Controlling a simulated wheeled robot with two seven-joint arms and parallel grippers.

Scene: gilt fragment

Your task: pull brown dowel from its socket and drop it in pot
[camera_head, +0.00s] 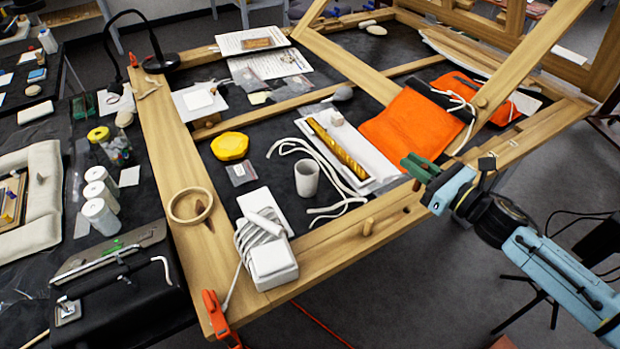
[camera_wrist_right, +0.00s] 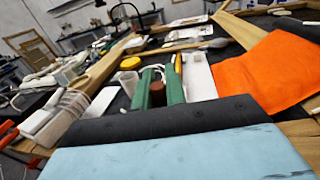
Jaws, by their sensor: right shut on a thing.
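My right gripper (camera_head: 413,168) has green fingers and is over the front wooden rail, by the orange cloth. In the right wrist view its fingers (camera_wrist_right: 159,88) are shut on the brown dowel (camera_wrist_right: 157,88), whose end shows between them. In the head view the fingers mostly hide the dowel, and I cannot tell whether its lower end is in the socket. The pot, a small grey-white cup (camera_head: 307,178), stands upright on the dark surface inside the frame, left of the gripper. It also shows in the wrist view (camera_wrist_right: 128,82). My left gripper is not in view.
A white tray (camera_head: 375,184) with a gilt strip and looped white cord (camera_head: 290,146) lie between gripper and pot. A yellow lump (camera_head: 230,146) and a white corded box (camera_head: 272,265) are near the pot.

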